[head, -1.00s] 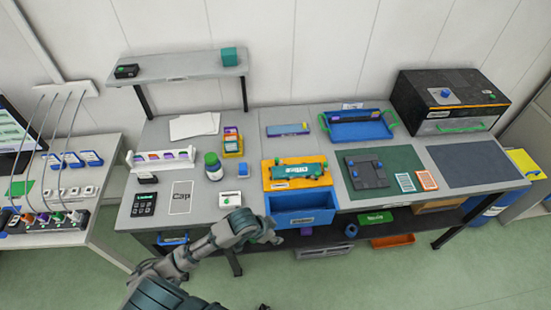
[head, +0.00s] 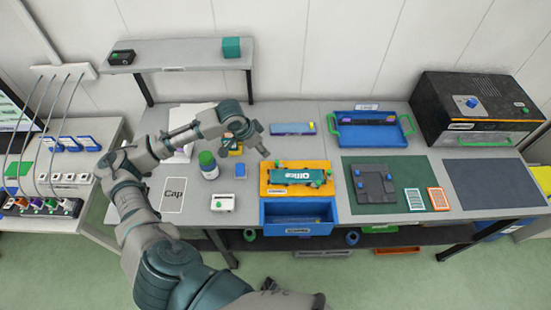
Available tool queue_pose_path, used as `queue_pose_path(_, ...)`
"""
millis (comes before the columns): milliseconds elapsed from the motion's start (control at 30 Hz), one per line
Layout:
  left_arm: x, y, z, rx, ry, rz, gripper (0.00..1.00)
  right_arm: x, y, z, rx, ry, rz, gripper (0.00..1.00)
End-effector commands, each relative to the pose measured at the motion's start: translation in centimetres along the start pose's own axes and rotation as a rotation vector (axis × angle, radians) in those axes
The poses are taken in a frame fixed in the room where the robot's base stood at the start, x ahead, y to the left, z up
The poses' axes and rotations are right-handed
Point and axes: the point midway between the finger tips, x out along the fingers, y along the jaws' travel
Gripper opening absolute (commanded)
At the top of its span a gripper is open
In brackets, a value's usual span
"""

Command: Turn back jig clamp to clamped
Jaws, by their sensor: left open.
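The jig is an orange plate (head: 266,187) in the middle of the bench, above an open blue drawer. A teal piece with a white "Office" label (head: 298,177) lies across it. Small green knobs show on the jig, one at its back left (head: 278,164) and others at its right end (head: 329,174). Which is the back clamp, and its turn position, are too small to tell. My left gripper (head: 259,146) is open and empty, above the bench just behind and left of the jig, apart from it. My right gripper is not in view.
A small blue block (head: 240,171) and a green-capped bottle (head: 208,165) stand left of the jig. A blue tray (head: 372,128) is behind right, a dark fixture (head: 373,185) on a green mat to the right.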

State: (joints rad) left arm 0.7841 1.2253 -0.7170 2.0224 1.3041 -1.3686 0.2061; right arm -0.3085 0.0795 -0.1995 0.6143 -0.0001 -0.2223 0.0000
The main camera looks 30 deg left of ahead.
Motion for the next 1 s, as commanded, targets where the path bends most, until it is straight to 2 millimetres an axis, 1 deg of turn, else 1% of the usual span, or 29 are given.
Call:
queue_pose_path(33,1.5,0.1,-0.1,-0.001,-0.003,0.005,0.45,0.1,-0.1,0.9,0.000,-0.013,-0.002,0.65)
queue_pose_path(67,2.3,0.1,0.0,-0.001,-0.005,0.005,0.45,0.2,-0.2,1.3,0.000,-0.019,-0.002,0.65)
queue_pose_path(100,3.3,0.0,-0.1,-0.002,-0.003,0.005,0.45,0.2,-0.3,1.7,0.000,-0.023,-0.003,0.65)
queue_pose_path(167,4.8,0.0,-0.1,-0.002,-0.004,0.004,0.45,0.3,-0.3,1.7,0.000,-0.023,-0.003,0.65)
queue_pose_path(267,7.2,0.0,-0.1,-0.001,-0.003,0.004,0.45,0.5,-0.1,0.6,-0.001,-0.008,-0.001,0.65)
queue_pose_path(400,10.1,0.1,0.0,0.000,-0.001,0.004,0.45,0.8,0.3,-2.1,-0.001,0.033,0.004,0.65)
queue_pose_path(500,11.7,0.0,0.0,0.000,-0.002,0.002,0.45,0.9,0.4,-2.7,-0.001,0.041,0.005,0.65)
queue_pose_path(567,12.4,0.0,-0.1,0.000,0.000,0.003,0.45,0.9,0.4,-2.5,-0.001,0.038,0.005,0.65)
queue_pose_path(700,13.5,0.0,-0.1,0.001,-0.001,0.001,0.45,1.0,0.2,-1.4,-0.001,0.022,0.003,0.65)
queue_pose_path(833,13.7,0.0,-0.1,0.002,0.000,0.001,0.45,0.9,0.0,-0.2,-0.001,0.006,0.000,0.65)
queue_pose_path(1000,13.7,0.0,-0.1,0.002,0.000,0.001,0.45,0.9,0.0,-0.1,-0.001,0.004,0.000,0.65)
